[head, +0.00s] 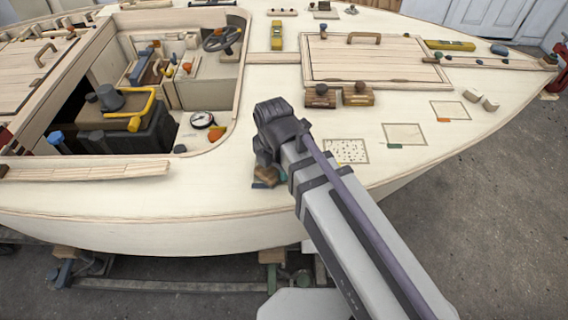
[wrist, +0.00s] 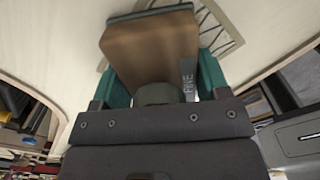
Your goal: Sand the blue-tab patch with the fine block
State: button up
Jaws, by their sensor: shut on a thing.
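My gripper (head: 266,176) is low over the near side of the deck, left of a speckled patch (head: 346,151). In the wrist view its teal fingers (wrist: 155,85) are shut on a brown block (wrist: 150,42) labelled FINE, with a dark layer along its far edge. Behind the block is a framed patch (wrist: 222,40) with dark scratch lines, partly covered by block and fingers. I cannot tell whether the block touches it. No blue tab shows; my arm hides part of the deck.
Right of the speckled patch lie a green-tab patch (head: 404,134) and an orange-tab patch (head: 449,110). Two knobbed wooden blocks (head: 357,95) stand before the hatch (head: 375,60). The open cockpit (head: 205,95) is to the left; the hull edge is close in front.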

aim_at(255, 165)
jog(key=shift+s+a, duration=0.1)
jog(key=shift+a, duration=2.5)
jog(key=shift+f, duration=0.15)
jog(key=shift+c, duration=0.5)
jog(key=shift+d, duration=3.7)
jog(key=shift+w+d, duration=0.15)
jog(key=shift+d, duration=0.9)
jog(key=shift+w+d, duration=0.1)
jog(key=shift+d, duration=0.95)
jog(key=shift+s+a, duration=0.15)
jog(key=shift+a, duration=2.7)
jog(key=shift+s+a, duration=0.1)
jog(key=shift+a, duration=2.75)
